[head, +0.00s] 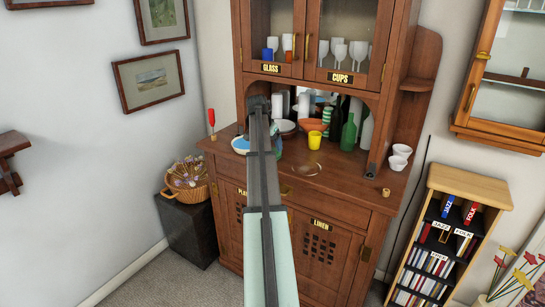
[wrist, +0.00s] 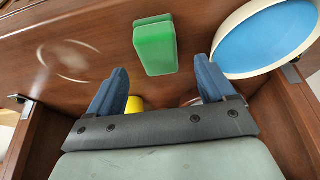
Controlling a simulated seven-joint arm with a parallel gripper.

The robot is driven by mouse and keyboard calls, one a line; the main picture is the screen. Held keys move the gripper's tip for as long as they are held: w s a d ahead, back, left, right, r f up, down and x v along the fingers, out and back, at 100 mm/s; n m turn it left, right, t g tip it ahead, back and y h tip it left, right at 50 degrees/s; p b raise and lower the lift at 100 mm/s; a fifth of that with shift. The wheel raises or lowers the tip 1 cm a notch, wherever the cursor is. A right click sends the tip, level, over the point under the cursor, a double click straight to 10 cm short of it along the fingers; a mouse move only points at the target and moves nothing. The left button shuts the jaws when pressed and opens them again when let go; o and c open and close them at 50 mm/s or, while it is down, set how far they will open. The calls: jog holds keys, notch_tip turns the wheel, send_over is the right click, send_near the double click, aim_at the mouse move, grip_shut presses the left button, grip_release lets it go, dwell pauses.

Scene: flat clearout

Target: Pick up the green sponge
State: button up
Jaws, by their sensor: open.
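The green sponge (wrist: 155,46) is a small block on the brown wooden top in the wrist view. It lies just ahead of my gripper (wrist: 161,68), between the lines of its two blue fingers. The fingers are apart with nothing held between them, and the sponge seems to be past their tips. In the head view my arm reaches to the cabinet's counter, and I cannot make out the sponge there; my arm covers part of that area.
A white-rimmed blue dish (wrist: 266,42) lies close to the right finger; it also shows in the head view (head: 240,145). A yellow cup (head: 315,139), a green bottle (head: 348,134) and bowls stand on the counter (head: 345,178). The counter's front is fairly clear.

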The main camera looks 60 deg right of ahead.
jog(key=shift+x, duration=2.8)
jog(key=shift+c, duration=0.4)
jog(key=c, duration=1)
notch_tip(320, 180, up, 10)
jog(key=shift+r, duration=0.1)
